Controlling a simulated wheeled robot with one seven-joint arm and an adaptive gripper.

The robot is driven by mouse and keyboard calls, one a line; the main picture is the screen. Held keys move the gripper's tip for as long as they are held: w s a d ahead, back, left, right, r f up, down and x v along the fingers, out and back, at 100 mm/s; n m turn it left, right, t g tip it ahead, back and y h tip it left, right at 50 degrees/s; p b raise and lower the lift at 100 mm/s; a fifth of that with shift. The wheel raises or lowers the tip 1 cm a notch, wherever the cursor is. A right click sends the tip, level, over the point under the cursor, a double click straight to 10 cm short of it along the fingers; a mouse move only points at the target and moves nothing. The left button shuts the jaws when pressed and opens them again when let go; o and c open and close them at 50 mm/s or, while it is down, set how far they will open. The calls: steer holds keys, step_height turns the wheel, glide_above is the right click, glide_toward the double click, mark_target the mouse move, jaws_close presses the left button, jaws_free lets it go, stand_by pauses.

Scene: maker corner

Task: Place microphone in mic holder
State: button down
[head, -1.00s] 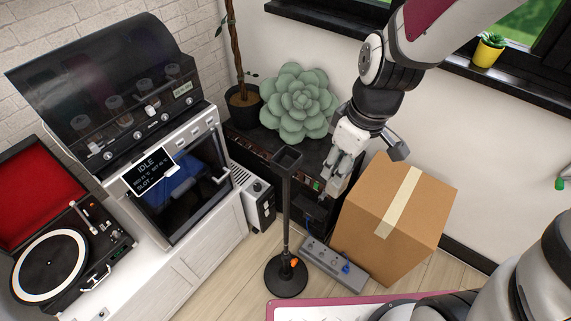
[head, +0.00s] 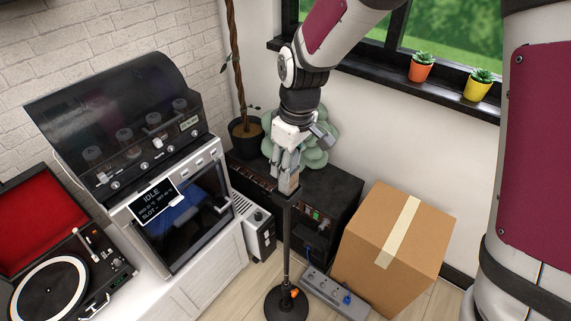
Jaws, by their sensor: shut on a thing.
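The mic holder (head: 283,199) is the dark cup on top of a black floor stand with a round base, upright in the middle of the head view. My gripper (head: 286,174) points down right above it, in front of the succulent. The gripper is shut on the microphone (head: 289,185), a small greyish-brown piece between the fingers, mostly hidden by them. The microphone's lower end meets the holder's top in the picture. I cannot tell whether it is inside the holder or just above or in front of it.
A black cabinet (head: 335,190) stands behind the stand. A cardboard box (head: 375,245) and a grey power strip (head: 330,290) lie to the right. A white machine (head: 185,215) and a turntable (head: 50,285) are at left. Potted plants line the window sill.

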steer(key=shift+w+a, duration=0.35)
steer(key=shift+f+p, duration=0.45)
steer(key=shift+f, duration=1.3)
steer(key=shift+f, duration=0.15)
steer(key=c, duration=1.1)
jaws_free()
steer(key=shift+o, duration=0.2)
steer(key=r, duration=0.3)
steer(key=r+b, duration=0.1)
steer(key=r, duration=0.3)
steer(key=d+r, duration=0.1)
steer(key=r, duration=0.3)
steer(key=shift+s+r+b, duration=0.1)
steer(key=shift+s+b, duration=0.2)
steer(key=shift+s, duration=0.05)
steer(key=shift+s+d+r, duration=0.15)
steer(key=shift+d+r, duration=0.05)
steer(key=shift+r, duration=0.4)
